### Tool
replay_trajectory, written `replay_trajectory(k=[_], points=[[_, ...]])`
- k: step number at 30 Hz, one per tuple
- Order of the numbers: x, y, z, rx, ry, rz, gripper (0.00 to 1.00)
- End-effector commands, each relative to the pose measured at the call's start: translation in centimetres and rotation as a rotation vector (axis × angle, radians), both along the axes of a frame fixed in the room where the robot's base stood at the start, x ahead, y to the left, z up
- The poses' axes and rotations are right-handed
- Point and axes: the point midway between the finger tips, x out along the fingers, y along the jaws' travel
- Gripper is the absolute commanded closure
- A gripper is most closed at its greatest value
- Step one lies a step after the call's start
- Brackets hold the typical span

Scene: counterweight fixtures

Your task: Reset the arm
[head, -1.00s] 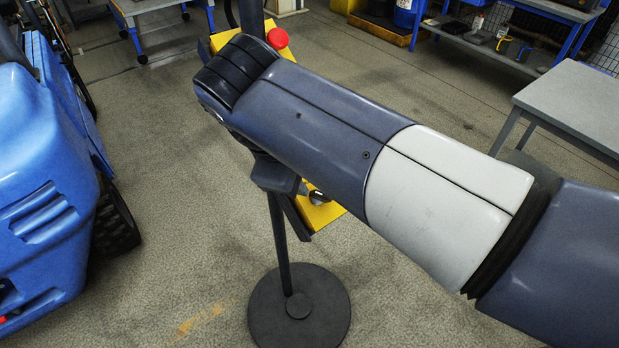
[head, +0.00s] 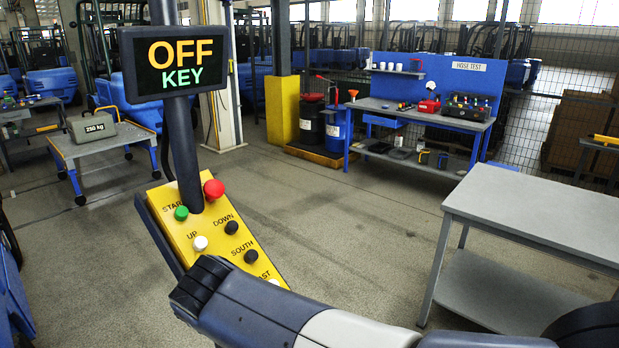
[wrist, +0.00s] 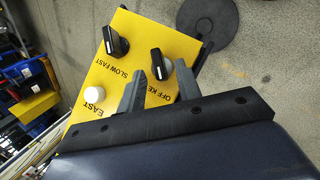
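The yellow control panel (head: 205,232) stands on a dark post in the head view, with a red knob (head: 213,189), a green START button (head: 181,212) and a white UP button (head: 200,243). A display (head: 173,64) above it reads OFF KEY. My arm covers the panel's lower end there and hides my fingers. In the wrist view my gripper (wrist: 161,75) is open and empty over the panel's lower end. The black OFF KEY switch (wrist: 160,62) shows between and just beyond the fingertips. The SLOW FAST switch (wrist: 115,42) and white EAST button (wrist: 95,94) are to the left.
A grey table (head: 540,222) stands at the right. A cart (head: 108,140) with a 250 kg weight (head: 92,126) is at the left. A blue HOSE TEST bench (head: 430,112) is at the back. The floor between is clear.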

Motion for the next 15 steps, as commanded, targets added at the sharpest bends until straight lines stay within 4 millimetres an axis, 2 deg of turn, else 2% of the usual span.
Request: replay_trajectory(k=[3,6,15], points=[[0.6,-0.3,-1.5,-0.001,0.002,-0.002,0.67],[0.9,-0.4,-2.2,0.001,0.002,-0.002,0.67],[0.9,-0.4,-2.0,0.018,0.02,-0.032,0.67]])
